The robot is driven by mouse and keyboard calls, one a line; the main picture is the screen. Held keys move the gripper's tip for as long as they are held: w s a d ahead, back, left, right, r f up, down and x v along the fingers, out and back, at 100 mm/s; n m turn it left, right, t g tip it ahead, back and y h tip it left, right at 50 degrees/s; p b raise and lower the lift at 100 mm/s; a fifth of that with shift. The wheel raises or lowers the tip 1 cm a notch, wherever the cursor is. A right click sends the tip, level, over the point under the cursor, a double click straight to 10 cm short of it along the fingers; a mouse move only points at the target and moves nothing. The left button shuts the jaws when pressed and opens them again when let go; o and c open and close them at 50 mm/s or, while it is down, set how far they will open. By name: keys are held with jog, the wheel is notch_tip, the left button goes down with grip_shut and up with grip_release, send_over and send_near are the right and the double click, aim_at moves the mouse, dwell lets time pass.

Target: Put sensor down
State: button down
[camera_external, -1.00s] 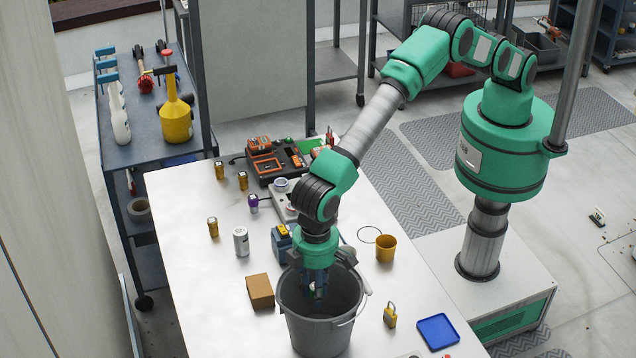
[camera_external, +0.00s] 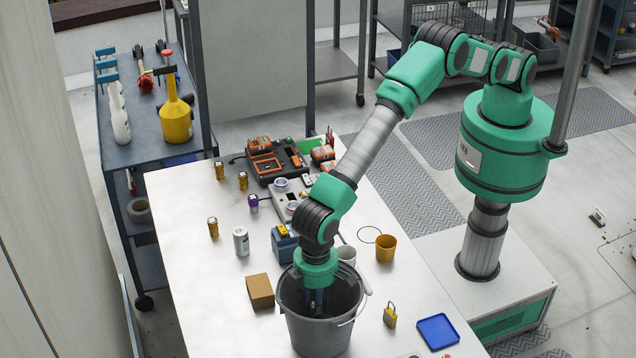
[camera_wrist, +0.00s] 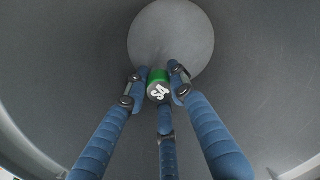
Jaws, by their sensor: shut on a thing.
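My gripper (camera_external: 316,301) reaches down into a grey bucket (camera_external: 318,332) on the white table. In the wrist view my gripper (camera_wrist: 160,84) has its blue fingers closed around a small green cylinder with a grey end marked with white characters, the sensor (camera_wrist: 158,88). The sensor is held inside the bucket, with the round bucket floor beyond it in the wrist view. I cannot tell whether it touches the floor. In the external view the bucket wall hides the sensor.
A cardboard box (camera_external: 260,291) stands left of the bucket. A yellow padlock (camera_external: 390,314), a blue tray (camera_external: 438,331) and a yellow cup (camera_external: 386,248) are to the right. Behind it are a white cup (camera_external: 346,256) and a blue device (camera_external: 284,244). The table's left front is clear.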

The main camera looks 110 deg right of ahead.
jog(key=shift+f, duration=1.8)
jog(key=shift+f, duration=0.2)
jog(key=c, duration=1.5)
grip_release()
jog(key=shift+o, duration=0.2)
jog(key=shift+r, duration=0.1)
notch_tip(320, 180, up, 12)
jog(key=shift+r, duration=0.1)
